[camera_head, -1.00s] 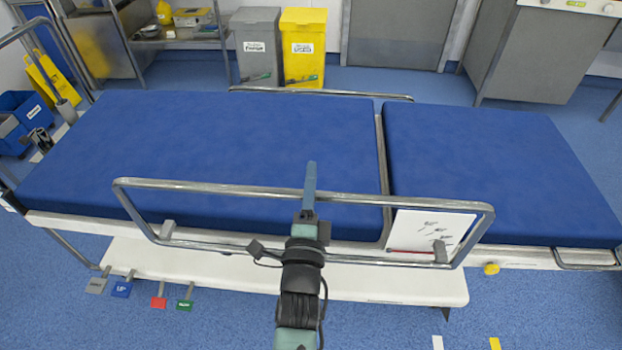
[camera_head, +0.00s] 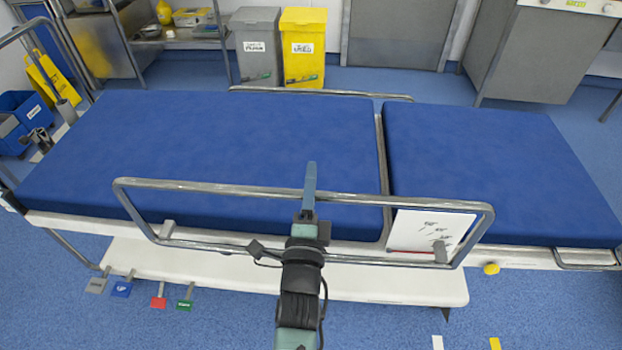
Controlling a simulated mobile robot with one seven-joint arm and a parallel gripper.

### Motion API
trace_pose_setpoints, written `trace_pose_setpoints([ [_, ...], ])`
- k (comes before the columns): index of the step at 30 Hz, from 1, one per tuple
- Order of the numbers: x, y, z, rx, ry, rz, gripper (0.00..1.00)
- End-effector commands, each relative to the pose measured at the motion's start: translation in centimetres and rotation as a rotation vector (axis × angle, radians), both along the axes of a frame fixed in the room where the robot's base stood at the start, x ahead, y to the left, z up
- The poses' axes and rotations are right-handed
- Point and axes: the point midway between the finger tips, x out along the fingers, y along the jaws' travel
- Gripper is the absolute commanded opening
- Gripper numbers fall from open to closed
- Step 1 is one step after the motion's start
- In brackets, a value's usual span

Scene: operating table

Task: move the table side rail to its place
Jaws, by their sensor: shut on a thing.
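The table side rail (camera_head: 230,187) is a long metal loop on the near side of the operating table (camera_head: 250,130). It stands raised, with its top bar above the level of the blue mattress edge. Two grey brackets show at its lower bar, one at the left (camera_head: 167,229) and one at the right (camera_head: 440,251). My gripper (camera_head: 310,185) is at the middle of the top bar, shut on it. The gripper's fingers and arm hide part of the rail's middle.
A second rail (camera_head: 320,92) lies low along the far side. A white sheet (camera_head: 430,230) shows behind the near rail's right end. Coloured pedals (camera_head: 158,302) stick out below at the left. A yellow knob (camera_head: 491,268) is at the right.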

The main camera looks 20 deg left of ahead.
Motion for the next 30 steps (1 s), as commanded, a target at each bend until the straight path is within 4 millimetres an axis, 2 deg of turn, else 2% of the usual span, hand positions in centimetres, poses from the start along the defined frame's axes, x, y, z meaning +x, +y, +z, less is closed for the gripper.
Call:
trace_pose_setpoints([
  [10, 0.0, 0.0, -0.3, 0.000, 0.001, 0.000, 0.00],
  [17, 0.0, 0.0, -2.1, -0.001, 0.004, 0.000, 0.00],
  [23, -0.1, 0.0, -5.2, -0.002, 0.007, -0.001, 0.00],
  [30, -0.1, -0.1, -10.4, -0.003, 0.008, 0.000, 0.00],
])
